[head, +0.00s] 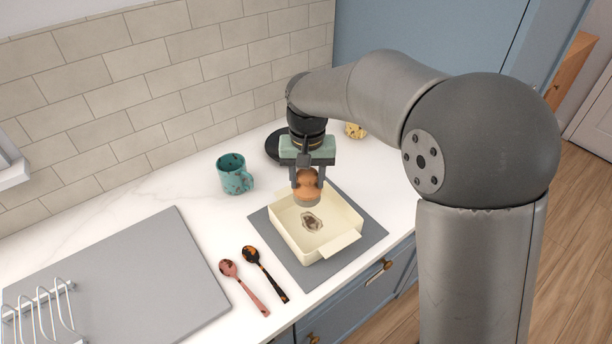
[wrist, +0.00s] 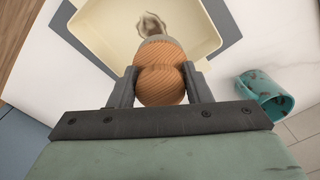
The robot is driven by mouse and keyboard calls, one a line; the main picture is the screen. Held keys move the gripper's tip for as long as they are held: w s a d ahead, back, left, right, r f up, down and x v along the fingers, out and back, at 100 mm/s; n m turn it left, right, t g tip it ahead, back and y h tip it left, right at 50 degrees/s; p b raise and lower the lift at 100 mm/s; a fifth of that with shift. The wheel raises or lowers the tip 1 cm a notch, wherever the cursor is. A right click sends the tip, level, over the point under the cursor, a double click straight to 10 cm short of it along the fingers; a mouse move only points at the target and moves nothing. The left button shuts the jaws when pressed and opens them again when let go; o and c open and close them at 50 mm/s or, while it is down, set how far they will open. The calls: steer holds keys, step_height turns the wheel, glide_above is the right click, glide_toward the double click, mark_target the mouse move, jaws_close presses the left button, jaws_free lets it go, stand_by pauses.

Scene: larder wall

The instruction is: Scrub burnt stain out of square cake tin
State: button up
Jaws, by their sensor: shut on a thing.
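The square cake tin (head: 288,236) is cream-coloured and sits on a dark grey mat (head: 358,244) on the counter. A brown burnt stain (head: 312,222) marks its floor; it also shows in the wrist view (wrist: 151,24), partly hidden by the brush. My gripper (head: 307,178) is shut on the rounded wooden handle of a scrubbing brush (head: 307,188), over the back part of the tin. The handle fills the space between the fingers in the wrist view (wrist: 160,82). The brush's grey lower end points down; I cannot tell whether it touches the tin.
A teal speckled mug (head: 233,174) stands left of the tin. A grey board (head: 130,280) covers the left counter. A dark round item (head: 277,146) and a yellowish patterned item (head: 355,130) stand behind.

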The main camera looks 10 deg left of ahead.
mark_target(307, 193)
steer(key=shift+f+b, duration=2.1)
steer(key=shift+f, duration=1)
steer(key=shift+s+d+f+b, duration=0.1)
steer(key=shift+f+b, duration=0.4)
steer(key=shift+f, duration=0.35)
steer(key=shift+s+d+b, duration=0.3)
steer(key=shift+s+d, duration=0.25)
steer(key=shift+d, duration=0.05)
steer(key=shift+s+d+b, duration=0.3)
steer(key=shift+s+d, duration=0.15)
steer(key=shift+d, duration=0.05)
steer(key=shift+r, duration=0.1)
steer(key=shift+w+a+r+p, duration=0.1)
steer(key=shift+w+a+p, duration=0.75)
steer(key=shift+w+a, duration=0.2)
steer(key=shift+w+a+r, duration=0.1)
steer(key=shift+a+r, duration=0.1)
steer(key=shift+r, duration=0.05)
steer(key=shift+r+p, duration=0.6)
steer(key=shift+r, duration=0.3)
steer(key=shift+d+r, duration=0.1)
steer(key=shift+r, duration=0.2)
steer(key=shift+r+p, duration=2.05)
steer(key=shift+r, duration=0.45)
